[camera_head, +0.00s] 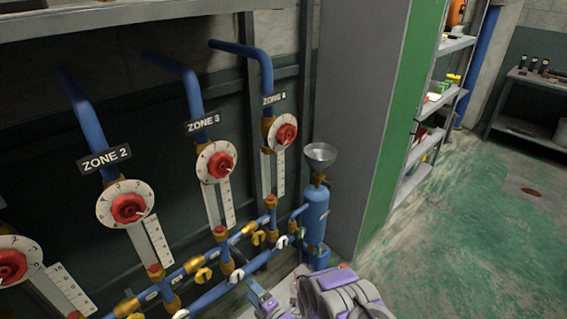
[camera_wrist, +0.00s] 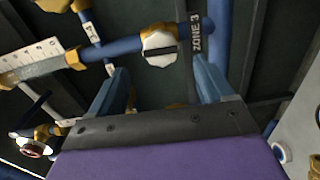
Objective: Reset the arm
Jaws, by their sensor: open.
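My gripper (camera_wrist: 160,88) shows in the wrist view with its two blue-grey fingers apart and no object held between them. Beyond the fingertips is a blue pipe with a white round valve (camera_wrist: 159,46) and a "ZONE 3" label (camera_wrist: 197,34). In the head view, my purple and grey arm is at the bottom centre, in front of the lower pipes. The fingertips are hard to make out there.
Blue pipes with red-knobbed dials (camera_head: 129,208) and scales line the wall at left. A blue cylinder (camera_head: 315,216) with a metal funnel (camera_head: 320,153) on top stands right of the pipes. Shelves (camera_head: 436,115) stand further right, beside open green floor (camera_head: 450,240).

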